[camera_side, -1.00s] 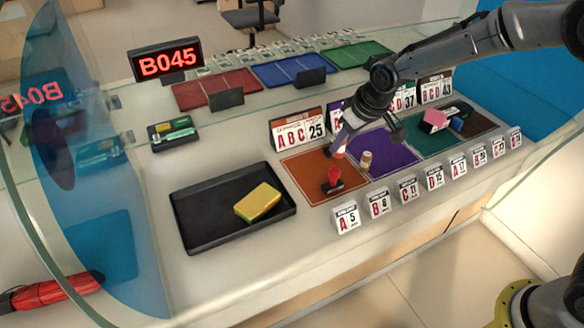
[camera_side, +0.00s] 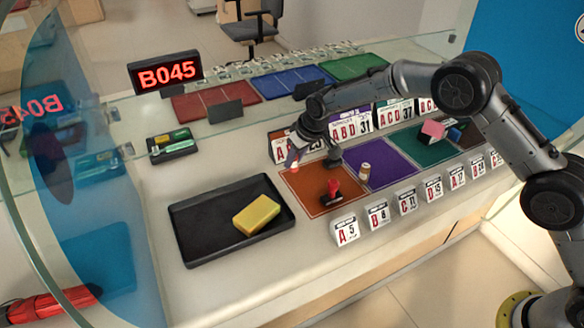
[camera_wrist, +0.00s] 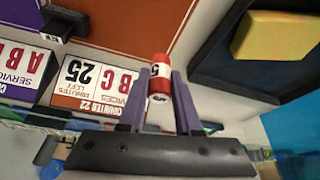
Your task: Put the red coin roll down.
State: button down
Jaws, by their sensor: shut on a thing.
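The red coin roll (camera_wrist: 159,72) has a white band with a 5 on it. It stands between the two fingers of my gripper (camera_wrist: 160,92) in the wrist view. My gripper is shut on it. In the side view my gripper (camera_side: 294,160) is beside the far left corner of the orange mat (camera_side: 305,184), in front of the ABC 25 sign, and only a small red and pale bit of the roll shows below the fingers. I cannot tell whether the roll touches the counter.
A black tray (camera_side: 190,240) with a yellow block (camera_side: 256,215) lies to the left. A red-handled stamp (camera_side: 332,190) stands on the orange mat. Number signs (camera_side: 345,229) line the front. Counter between tray and mat is clear.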

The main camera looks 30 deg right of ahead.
aim_at(292, 169)
jog(key=shift+w+a+f, duration=0.1)
jog(key=shift+w+f, duration=0.45)
jog(key=shift+f, duration=1.55)
jog(key=shift+f, duration=0.1)
jog(key=c, duration=0.6)
grip_release()
jog(key=shift+f, duration=0.1)
jog(key=v, duration=1.2)
jog(key=shift+s, duration=0.1)
